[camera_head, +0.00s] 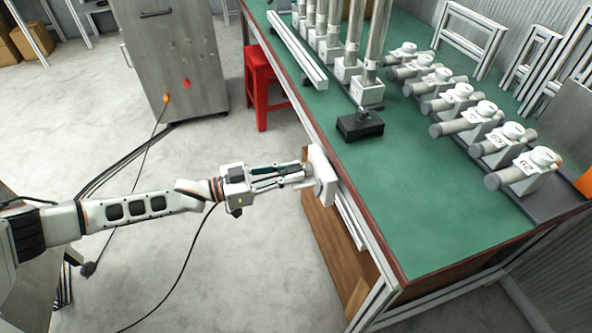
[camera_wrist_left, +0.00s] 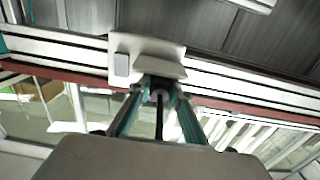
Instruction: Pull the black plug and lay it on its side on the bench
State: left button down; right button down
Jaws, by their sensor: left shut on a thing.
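A white socket box (camera_head: 323,177) is fixed to the near side rail of the green-topped bench (camera_head: 420,195). The box also shows in the left wrist view (camera_wrist_left: 122,64). My left gripper (camera_head: 296,174) reaches it from the left, with its fingertips close against the box. In the left wrist view the left gripper (camera_wrist_left: 160,92) is shut on the black plug (camera_wrist_left: 159,112), of which only a dark narrow part shows between the fingers. The fingers hide the rest, so I cannot tell whether the plug is still seated in the socket. My right gripper is out of view.
The bench's front part is clear. A black block (camera_head: 360,126) stands near its left edge. Behind are upright cylinders on white bases (camera_head: 366,90) and a row of white clamp-like units (camera_head: 500,138). A red stool (camera_head: 262,85) and grey cabinet (camera_head: 175,60) stand left of the bench.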

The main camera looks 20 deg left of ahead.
aim_at(286, 173)
pick_arm(q)
jog(key=shift+a, duration=0.15)
jog(key=shift+p+v, duration=0.3)
jog(key=shift+v, duration=2.6)
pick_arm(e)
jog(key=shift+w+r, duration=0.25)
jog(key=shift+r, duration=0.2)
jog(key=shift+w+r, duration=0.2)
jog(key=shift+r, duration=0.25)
pick_arm(q)
jog(key=shift+s+a, duration=0.1)
jog(key=shift+s, duration=0.05)
jog(key=shift+v, duration=0.8)
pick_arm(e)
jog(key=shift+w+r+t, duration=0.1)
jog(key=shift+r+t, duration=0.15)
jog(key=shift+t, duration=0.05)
